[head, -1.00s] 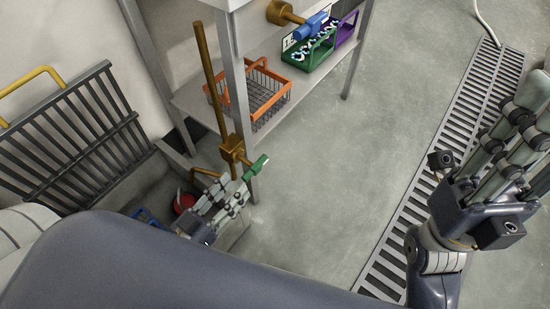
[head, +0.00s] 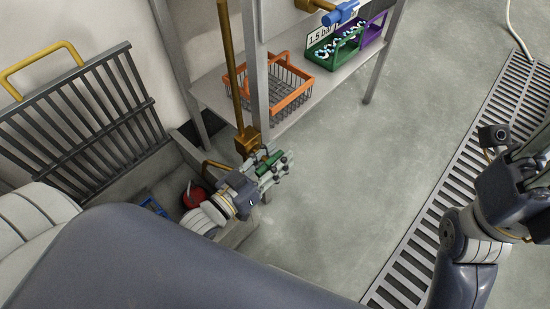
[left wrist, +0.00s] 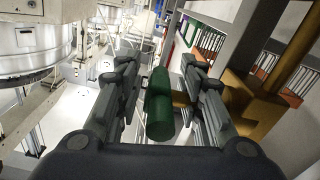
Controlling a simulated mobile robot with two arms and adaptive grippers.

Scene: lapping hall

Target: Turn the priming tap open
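The priming tap is probably the green-handled tap: its green handle (head: 270,157) sticks out from a brass valve body (head: 247,140) on a vertical brass pipe (head: 231,70). My left gripper (head: 274,166) is at this handle. In the left wrist view, the green handle (left wrist: 159,105) lies between the two fingers of my left gripper (left wrist: 160,88), with a gap on each side. The left gripper is open around it. The brass body (left wrist: 255,105) is just to the right there. My right gripper (head: 525,170) is at the right edge of the head view, its fingers partly cut off.
A metal bench shelf (head: 218,88) holds an orange wire basket (head: 291,99), a green crate (head: 322,55) and a purple crate (head: 372,30). A blue tap handle (head: 344,12) is above. An open grating (head: 85,125) stands left by a pit with a red object (head: 194,196). Floor right is clear.

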